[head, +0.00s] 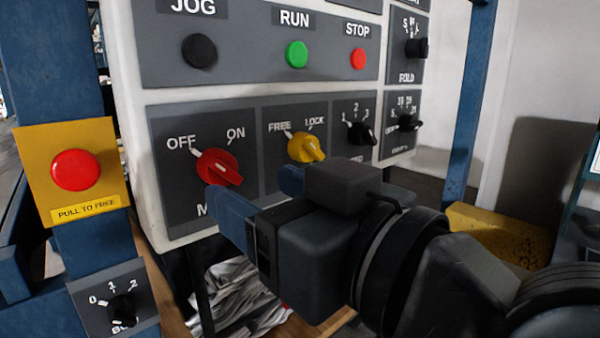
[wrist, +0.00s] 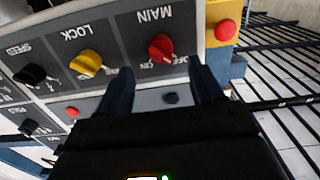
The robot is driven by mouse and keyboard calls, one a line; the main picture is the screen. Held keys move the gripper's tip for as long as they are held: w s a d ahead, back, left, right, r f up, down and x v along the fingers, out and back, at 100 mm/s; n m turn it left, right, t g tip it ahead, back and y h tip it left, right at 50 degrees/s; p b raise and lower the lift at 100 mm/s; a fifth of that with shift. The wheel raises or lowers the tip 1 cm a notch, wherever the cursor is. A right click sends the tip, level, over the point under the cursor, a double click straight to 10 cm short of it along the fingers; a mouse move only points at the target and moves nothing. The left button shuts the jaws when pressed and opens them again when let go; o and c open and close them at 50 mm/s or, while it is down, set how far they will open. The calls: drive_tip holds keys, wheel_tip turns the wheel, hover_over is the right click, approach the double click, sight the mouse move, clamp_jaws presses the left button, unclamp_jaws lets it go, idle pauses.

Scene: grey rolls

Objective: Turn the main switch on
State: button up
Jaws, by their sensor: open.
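The main switch is a red rotary knob (head: 218,167) on a dark grey panel, below the OFF and ON labels. Its grip runs from upper left to lower right, with the upper left end toward OFF. My gripper (head: 248,182) is open in front of the panel, its blue fingers apart and empty. In the head view one finger hides most of the label below the knob. In the wrist view, where the panel is upside down, the red knob (wrist: 161,47) lies beyond the gap between the fingertips (wrist: 160,68). I cannot tell whether a finger touches it.
A yellow FREE/LOCK knob (head: 305,147) and a black speed knob (head: 360,134) sit to the right. JOG, RUN (head: 296,54) and STOP (head: 358,59) buttons are above. A red emergency button (head: 76,170) on a yellow plate is left, on a blue post.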

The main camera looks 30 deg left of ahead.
sight(229, 175)
drive_tip(key=x, duration=0.6)
drive_tip(key=shift+w+a, duration=0.15)
drive_tip(key=shift+a, duration=0.2)
drive_tip(key=c, duration=1)
drive_tip(key=shift+p, duration=0.3)
drive_tip(key=shift+c, duration=0.2)
